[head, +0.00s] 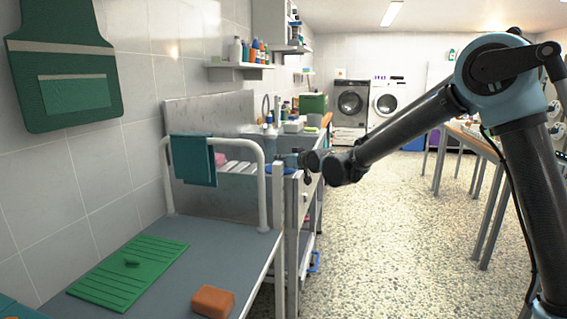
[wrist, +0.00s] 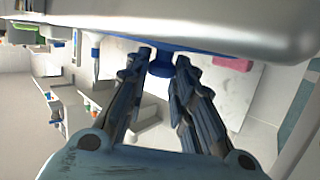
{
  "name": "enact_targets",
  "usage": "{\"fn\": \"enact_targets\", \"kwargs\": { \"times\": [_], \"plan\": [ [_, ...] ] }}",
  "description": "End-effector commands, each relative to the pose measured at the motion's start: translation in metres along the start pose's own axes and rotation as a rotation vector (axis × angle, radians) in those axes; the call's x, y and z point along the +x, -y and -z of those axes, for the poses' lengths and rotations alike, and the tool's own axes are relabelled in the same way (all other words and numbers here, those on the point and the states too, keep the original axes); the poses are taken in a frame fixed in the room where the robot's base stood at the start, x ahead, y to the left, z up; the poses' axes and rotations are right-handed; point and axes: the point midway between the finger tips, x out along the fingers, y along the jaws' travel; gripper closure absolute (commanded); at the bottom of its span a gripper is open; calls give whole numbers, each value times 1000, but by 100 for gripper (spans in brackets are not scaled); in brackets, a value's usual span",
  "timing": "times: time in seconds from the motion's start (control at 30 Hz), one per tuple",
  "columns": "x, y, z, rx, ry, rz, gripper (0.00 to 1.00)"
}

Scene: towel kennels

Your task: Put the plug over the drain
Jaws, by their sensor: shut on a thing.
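My gripper (head: 290,160) is at the side of the steel tub, in the middle of the head view. In the wrist view its two fingers (wrist: 166,62) are closed around the short knob of the blue plug (wrist: 163,70). The plug's wide disc shows as a blue band, partly hidden by a smooth silver surface (wrist: 220,22) across the top. In the head view, a blue edge of the plug (head: 280,170) shows just below the gripper. I cannot tell whether the plug touches anything beneath it. The drain is not visible in either view.
A white rail with a teal towel (head: 193,160) stands close left of the gripper. A grey table (head: 180,285) in front holds a green mat (head: 130,270) and an orange block (head: 213,301). A pink item (wrist: 232,62) lies near the plug.

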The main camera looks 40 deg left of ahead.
Motion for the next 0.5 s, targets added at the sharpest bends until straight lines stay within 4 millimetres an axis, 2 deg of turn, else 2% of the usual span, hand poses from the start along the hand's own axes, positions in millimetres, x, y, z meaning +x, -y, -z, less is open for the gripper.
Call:
{"fn": "enact_targets", "kwargs": {
  "times": [0.17,0.2,0.27,0.5],
  "plan": [
    [0,0,-1,0,0,0,100],
    [0,0,-1,0,0,0,68],
    [0,0,-1,0,0,0,57],
    [0,0,-1,0,0,0,57]
  ]
}}
